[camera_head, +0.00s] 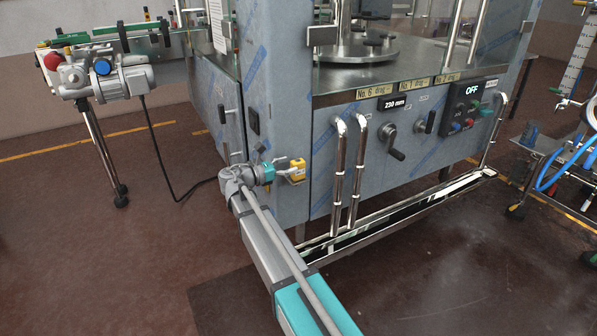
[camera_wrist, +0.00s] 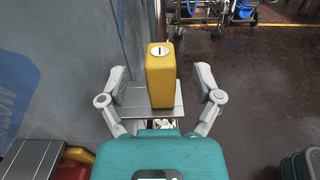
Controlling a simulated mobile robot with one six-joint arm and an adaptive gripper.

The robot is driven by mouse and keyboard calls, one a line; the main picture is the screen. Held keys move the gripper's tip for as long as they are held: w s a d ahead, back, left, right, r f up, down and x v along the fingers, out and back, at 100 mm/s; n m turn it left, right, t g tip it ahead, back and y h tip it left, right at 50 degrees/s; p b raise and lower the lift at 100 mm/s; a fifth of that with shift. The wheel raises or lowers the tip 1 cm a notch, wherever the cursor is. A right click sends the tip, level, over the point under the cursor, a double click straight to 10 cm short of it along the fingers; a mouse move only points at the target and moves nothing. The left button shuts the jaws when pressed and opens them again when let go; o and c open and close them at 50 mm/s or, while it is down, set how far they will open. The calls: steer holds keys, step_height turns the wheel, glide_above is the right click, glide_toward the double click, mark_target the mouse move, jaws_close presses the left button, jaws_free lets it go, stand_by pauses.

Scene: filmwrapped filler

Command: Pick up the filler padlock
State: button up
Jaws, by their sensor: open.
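The padlock (camera_wrist: 160,75) is a yellow block with a pale round disc and dark slot on its top face in the wrist view. It also shows small and yellow against the machine in the head view (camera_head: 298,169). My gripper (camera_wrist: 160,82) is open, with one finger on each side of the padlock. Gaps show between both fingers and the padlock's sides. A grey metal plate (camera_wrist: 134,97) lies behind and below the padlock. The padlock's shackle is mostly hidden.
The film-wrapped filler cabinet (camera_head: 280,100) stands close beside my gripper. Bent steel rails (camera_head: 338,175) rise right of the padlock. A low steel trough (camera_head: 420,207) runs along the machine's base. A red-and-yellow part (camera_wrist: 75,162) sits at lower left in the wrist view. Open floor lies in front.

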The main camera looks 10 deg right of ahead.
mark_target(300, 163)
steer(key=shift+x, duration=1.8)
jaws_close()
